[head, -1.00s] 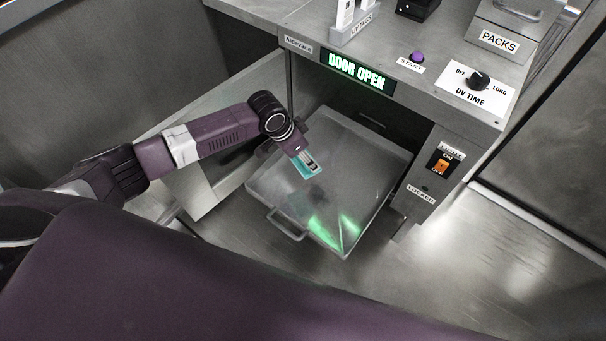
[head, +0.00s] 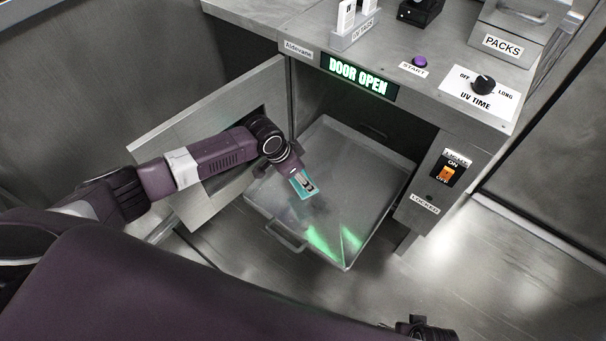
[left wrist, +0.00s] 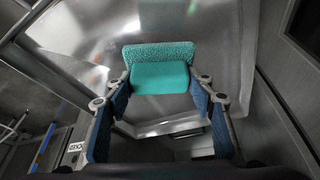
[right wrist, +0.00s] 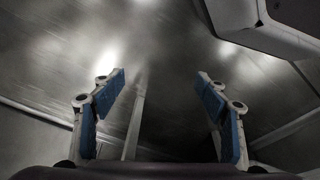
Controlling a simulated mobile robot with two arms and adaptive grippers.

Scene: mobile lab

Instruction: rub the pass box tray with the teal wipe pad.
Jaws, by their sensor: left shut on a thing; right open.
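The pass box tray (head: 365,195) is a grey metal tray with a low rim and a front handle, pulled out below the open chamber. My left gripper (head: 299,178) reaches over its left half, pointing down. It is shut on the teal wipe pad (head: 305,188). In the left wrist view the pad (left wrist: 160,78) sits between both fingertips, with the tray floor (left wrist: 200,25) behind it. I cannot tell whether the pad touches the tray. A faint dark patch lies beside the pad, smudge or shadow. My right gripper (right wrist: 161,77) is open and empty, away from the tray.
The open door (head: 165,135) stands left of the tray, behind my left arm. The cabinet top holds the START button (head: 420,61), UV TIME knob (head: 484,84) and PACKS box (head: 515,40). Floor (head: 480,260) right of the tray is clear.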

